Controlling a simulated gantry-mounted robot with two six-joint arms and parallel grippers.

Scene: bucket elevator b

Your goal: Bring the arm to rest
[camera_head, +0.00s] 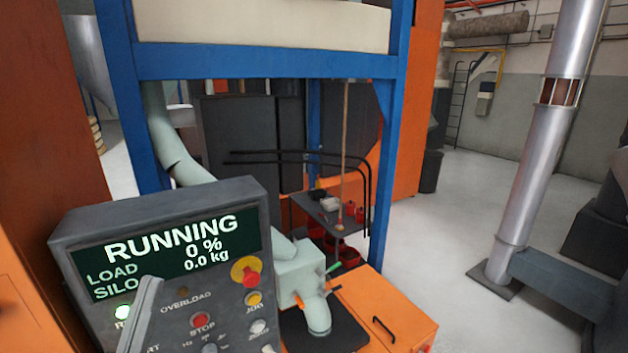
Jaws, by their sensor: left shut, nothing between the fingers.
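My left gripper (148,285) shows as a light grey shape at the lower left, in front of the control panel (160,225). It is shut with nothing in it; its lower part is cut off by the picture's edge. I cannot tell whether its tip touches the panel. The panel's screen reads RUNNING, LOAD 0 % and SILO 0.0 kg. A red STOP button (201,320) and a red mushroom button (250,277) on yellow are uncovered. My right gripper is not in view.
A pale green pipe fitting (317,312) stands right of the panel, beside an orange cabinet (385,310) with a black handle. A blue frame (265,62) rises behind. A dark shelf (325,208) holds red containers. Open floor lies right, near a metal column (530,180).

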